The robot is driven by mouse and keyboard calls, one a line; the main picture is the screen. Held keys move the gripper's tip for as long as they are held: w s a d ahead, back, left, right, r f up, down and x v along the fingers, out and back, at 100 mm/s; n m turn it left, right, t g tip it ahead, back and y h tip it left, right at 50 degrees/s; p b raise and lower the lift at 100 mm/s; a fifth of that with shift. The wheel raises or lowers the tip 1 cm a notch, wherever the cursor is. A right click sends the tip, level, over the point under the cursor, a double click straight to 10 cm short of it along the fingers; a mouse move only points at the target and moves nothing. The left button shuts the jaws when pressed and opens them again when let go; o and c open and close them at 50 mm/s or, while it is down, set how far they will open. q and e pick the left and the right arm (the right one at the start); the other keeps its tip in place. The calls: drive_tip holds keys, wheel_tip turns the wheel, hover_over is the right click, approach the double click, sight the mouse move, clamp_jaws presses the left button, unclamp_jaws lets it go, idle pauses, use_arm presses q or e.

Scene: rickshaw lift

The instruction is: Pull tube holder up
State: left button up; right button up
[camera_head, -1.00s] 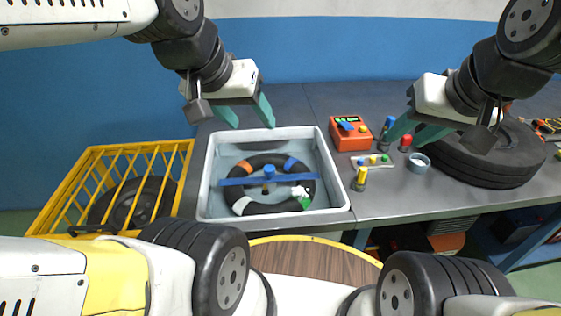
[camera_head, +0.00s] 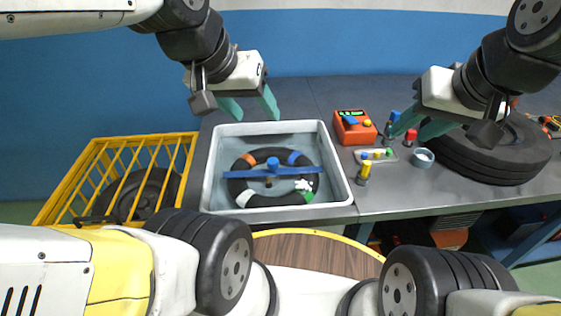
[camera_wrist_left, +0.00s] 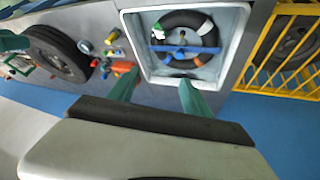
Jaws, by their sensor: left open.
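The tube holder (camera_head: 294,172) is a blue bar with an upright knob in its middle. It lies across a black inner tube (camera_head: 241,187) with coloured patches, inside the pale water tub (camera_head: 213,177). The holder also shows in the left wrist view (camera_wrist_left: 200,49). My left gripper (camera_head: 249,105) is open and empty above the tub's far rim, apart from the holder. Its two teal fingers (camera_wrist_left: 160,92) frame the tub's edge in the left wrist view. My right gripper (camera_head: 420,126) is open above the small items right of the tub.
A yellow cage (camera_head: 98,150) with a tyre inside stands left of the tub. Right of the tub are an orange device (camera_head: 353,127), several coloured bottles and a grey ring (camera_head: 423,158). A large tyre (camera_head: 490,165) lies at the right. Bare table lies behind the tub.

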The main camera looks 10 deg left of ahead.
use_arm(q)
drive_tip(key=m+g+y, duration=0.2)
drive_tip(key=m+g, duration=0.3)
drive_tip(key=g, duration=0.1)
hover_over(273, 160)
wheel_tip(273, 160, down, 24)
drive_tip(key=shift+s+f, duration=0.1)
drive_tip(key=shift+s, duration=0.05)
wheel_tip(273, 160, down, 8)
drive_tip(key=shift+f, duration=0.15)
drive_tip(key=shift+c, duration=0.5)
clamp_jaws()
